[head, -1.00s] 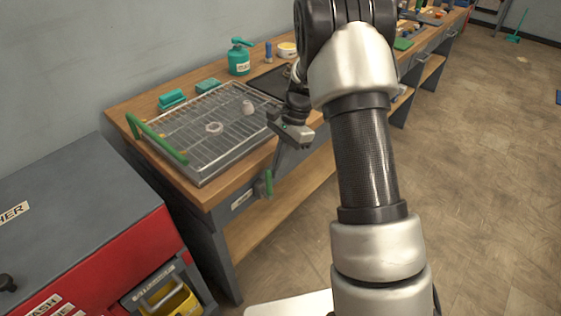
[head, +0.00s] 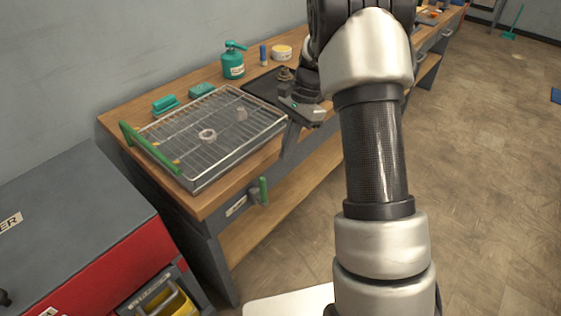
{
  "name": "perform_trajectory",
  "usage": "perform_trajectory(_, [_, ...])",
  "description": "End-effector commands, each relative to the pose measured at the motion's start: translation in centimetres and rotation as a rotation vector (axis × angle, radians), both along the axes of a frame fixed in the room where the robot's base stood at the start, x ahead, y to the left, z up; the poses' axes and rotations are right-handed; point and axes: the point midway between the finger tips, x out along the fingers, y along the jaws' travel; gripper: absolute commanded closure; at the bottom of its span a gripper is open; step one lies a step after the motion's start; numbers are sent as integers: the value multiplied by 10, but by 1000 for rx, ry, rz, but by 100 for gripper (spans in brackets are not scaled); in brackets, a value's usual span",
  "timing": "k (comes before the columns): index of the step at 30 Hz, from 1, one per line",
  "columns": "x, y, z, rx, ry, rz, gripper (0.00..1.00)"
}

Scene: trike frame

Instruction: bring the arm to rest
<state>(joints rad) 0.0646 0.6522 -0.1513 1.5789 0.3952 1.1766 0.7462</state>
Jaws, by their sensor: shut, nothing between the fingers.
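My arm rises through the middle of the head view and bends over toward the workbench. My gripper (head: 287,148) hangs at the bench's front edge, to the right of the wire rack tray. It points downward, looks shut and holds nothing that I can see. The fingertips are small and dark against the bench front, so their detail is hard to make out.
The wooden workbench (head: 228,198) runs along the wall. A red and grey cabinet (head: 110,262) stands at left.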

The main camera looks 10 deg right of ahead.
Motion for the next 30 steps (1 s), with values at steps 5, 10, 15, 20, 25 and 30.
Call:
perform_trajectory(5, [3, -7, 26, -2, -2, -3, 100])
perform_trajectory(10, [3, -9, 34, -3, 0, -3, 100])
perform_trajectory(15, [-1, -8, 47, -7, -27, 23, 100])
perform_trajectory(20, [-27, 0, 99, -32, -151, 154, 100])
perform_trajectory(25, [-81, 10, 157, -95, -330, 378, 100])
perform_trajectory(30, [-141, 17, 193, -188, -497, 612, 100])
